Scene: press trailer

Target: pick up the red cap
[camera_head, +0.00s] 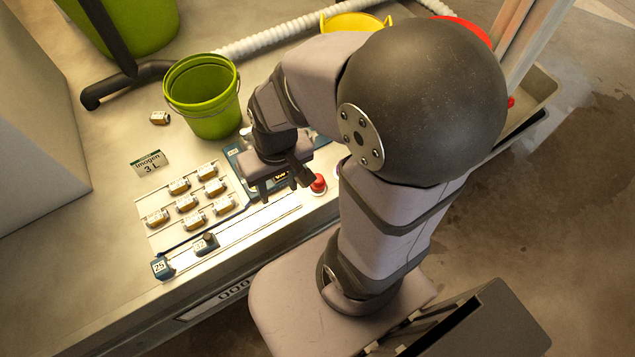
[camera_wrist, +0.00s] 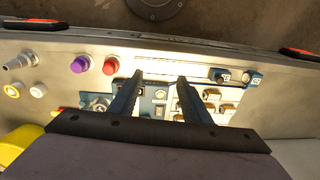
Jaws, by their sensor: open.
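The red cap (camera_head: 318,184) stands upright on the bench near its front edge, just right of my gripper (camera_head: 277,188) in the head view. In the wrist view the red cap (camera_wrist: 111,66) lies left of the left fingertip, apart from it. My gripper (camera_wrist: 160,78) is open and empty, its two fingers pointing at a blue panel (camera_wrist: 148,103) with small fittings. A purple cap (camera_wrist: 80,64) stands beside the red one in the wrist view. My arm hides part of the bench right of the red cap in the head view.
A board (camera_head: 171,208) holds several tan labelled blocks. A rail in front carries a dark knob (camera_head: 206,243) and a block marked 25 (camera_head: 162,267). A green bucket (camera_head: 203,99) stands behind. A silver fitting (camera_wrist: 22,61) and pale knobs are at the left in the wrist view.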

